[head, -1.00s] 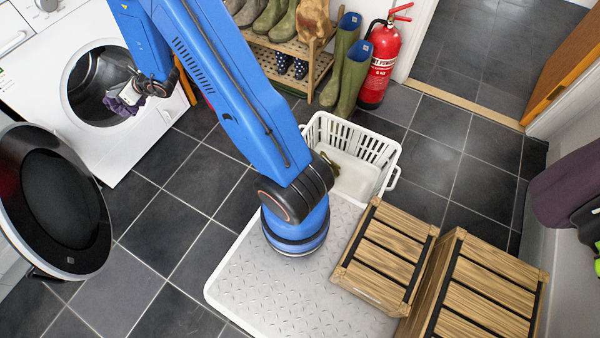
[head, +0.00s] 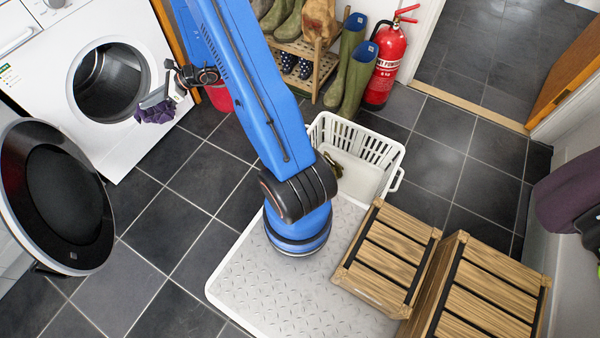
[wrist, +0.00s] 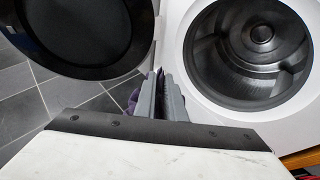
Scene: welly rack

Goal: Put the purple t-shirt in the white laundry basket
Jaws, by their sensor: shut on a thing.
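The purple t-shirt (head: 155,111) hangs bunched from my gripper (head: 165,97), just in front of the washing machine's round opening. My gripper is shut on it. In the wrist view my gripper's fingers (wrist: 160,98) are close together, and only small bits of the purple t-shirt (wrist: 133,98) show beside them. The white laundry basket (head: 390,148) stands on the floor right of my arm, well apart from the shirt. My arm hides part of its left side. A small brownish thing lies inside it at the left.
The washing machine (head: 148,25) has its door (head: 100,205) swung open at left. A red extinguisher (head: 385,65), boots (head: 352,90) and a shoe rack (head: 318,62) stand behind the basket. Wooden crates (head: 385,260) stand in front of it.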

